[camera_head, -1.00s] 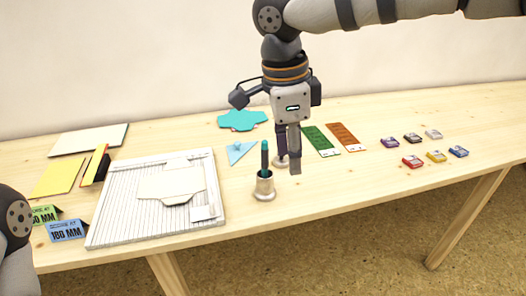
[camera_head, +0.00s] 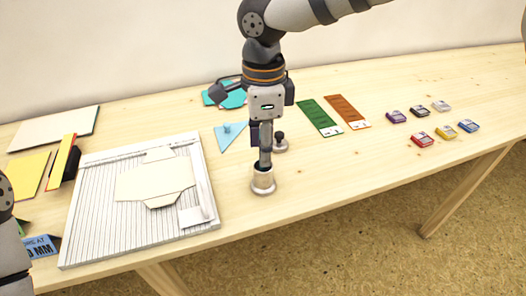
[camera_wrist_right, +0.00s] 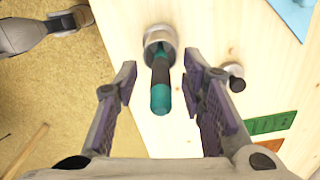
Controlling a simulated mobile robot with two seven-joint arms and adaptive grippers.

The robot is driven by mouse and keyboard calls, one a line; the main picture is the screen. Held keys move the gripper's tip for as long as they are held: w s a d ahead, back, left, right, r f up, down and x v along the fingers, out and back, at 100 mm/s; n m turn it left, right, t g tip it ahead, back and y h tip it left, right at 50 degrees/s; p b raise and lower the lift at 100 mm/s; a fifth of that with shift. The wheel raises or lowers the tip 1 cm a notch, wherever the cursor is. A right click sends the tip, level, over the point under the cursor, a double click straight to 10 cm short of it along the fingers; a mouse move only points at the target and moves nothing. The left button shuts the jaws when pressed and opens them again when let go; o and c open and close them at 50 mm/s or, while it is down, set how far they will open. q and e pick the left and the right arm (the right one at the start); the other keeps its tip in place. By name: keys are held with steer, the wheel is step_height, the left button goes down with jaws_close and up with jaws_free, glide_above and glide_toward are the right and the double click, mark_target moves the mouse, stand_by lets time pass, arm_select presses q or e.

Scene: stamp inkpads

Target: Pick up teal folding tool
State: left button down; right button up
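The teal folding tool (camera_wrist_right: 160,90) has a black section and stands in a small metal cup (camera_wrist_right: 156,38) in the right wrist view. The same cup shows in the head view (camera_head: 263,182), at the right of the scoring board. My right gripper (camera_wrist_right: 160,68) is open, with one finger on each side of the tool and visible gaps between. In the head view my right gripper (camera_head: 264,155) is directly over the cup and hides most of the tool. Part of my left arm shows at the left edge, but its gripper is out of view.
A white scoring board (camera_head: 85,225) carries a cream card (camera_head: 150,183). A small dark-knobbed object (camera_head: 280,141) stands just behind the cup. Behind are a blue triangle (camera_head: 229,137), green strip (camera_head: 319,118) and orange strip (camera_head: 347,112). Several inkpads (camera_head: 422,139) lie right; table between is clear.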

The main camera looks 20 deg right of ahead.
steer(key=shift+f, duration=0.3)
jaws_close()
steer(key=shift+r, duration=0.1)
